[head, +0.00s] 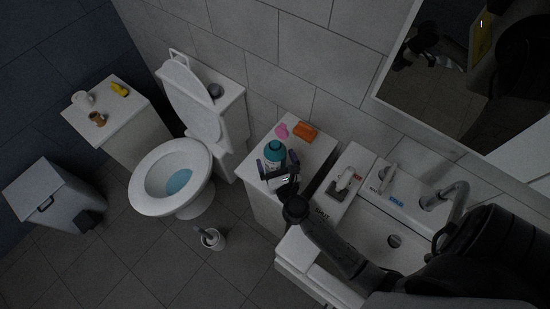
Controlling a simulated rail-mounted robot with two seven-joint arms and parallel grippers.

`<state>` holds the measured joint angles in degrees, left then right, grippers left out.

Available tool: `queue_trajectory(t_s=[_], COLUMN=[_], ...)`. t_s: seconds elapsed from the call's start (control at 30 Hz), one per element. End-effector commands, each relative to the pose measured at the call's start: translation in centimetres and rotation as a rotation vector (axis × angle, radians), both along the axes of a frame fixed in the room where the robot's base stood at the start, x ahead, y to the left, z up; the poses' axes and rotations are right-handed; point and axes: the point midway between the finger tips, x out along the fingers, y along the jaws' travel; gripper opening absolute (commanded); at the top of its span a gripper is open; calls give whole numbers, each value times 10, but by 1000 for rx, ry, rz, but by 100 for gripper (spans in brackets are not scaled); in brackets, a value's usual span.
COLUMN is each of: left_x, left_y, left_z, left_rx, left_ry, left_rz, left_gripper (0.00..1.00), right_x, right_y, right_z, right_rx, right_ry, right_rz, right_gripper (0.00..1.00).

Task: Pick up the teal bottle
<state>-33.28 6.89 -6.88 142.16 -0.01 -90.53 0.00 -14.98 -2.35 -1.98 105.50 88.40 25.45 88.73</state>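The teal bottle (275,148) stands on the white cabinet (311,161) between the toilet and the sink. My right gripper (277,165) reaches in from the right, at the near side of the bottle. Its fingers are spread wider than the bottle, one to the left and one to the right of its lower part. The gripper hides the lower front of the bottle, and I see no clear contact. My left gripper is not in view.
A pink item (281,131) and an orange item (305,132) lie behind the bottle on the cabinet. The toilet (146,205) is at left, the sink (408,225) with its faucet (446,200) at right. A mirror (440,75) hangs on the wall. A brush holder (212,239) stands on the floor.

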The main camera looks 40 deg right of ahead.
Motion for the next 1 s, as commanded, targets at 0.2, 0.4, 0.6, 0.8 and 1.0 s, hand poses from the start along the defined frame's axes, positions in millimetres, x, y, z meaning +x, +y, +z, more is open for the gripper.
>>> queue_trajectory(t_s=[0.2, 0.4, 0.6, 0.8, 1.0], left_x=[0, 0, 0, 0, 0], left_y=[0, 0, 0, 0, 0], left_z=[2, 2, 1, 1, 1], left_rx=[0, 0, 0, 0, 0], left_ry=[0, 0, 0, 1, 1], left_rz=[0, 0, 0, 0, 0], left_gripper=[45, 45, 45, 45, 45], right_x=[10, 10, 9, 9, 9], right_y=[-4, -4, -4, -4, -4], right_z=[0, 0, 0, 0, 0], right_rx=[0, -1, -1, -1, -1], right_ry=[1, 0, 0, 0, 0], right_rz=[1, 1, 1, 1, 1], right_gripper=[100, 99, 80, 61, 42])
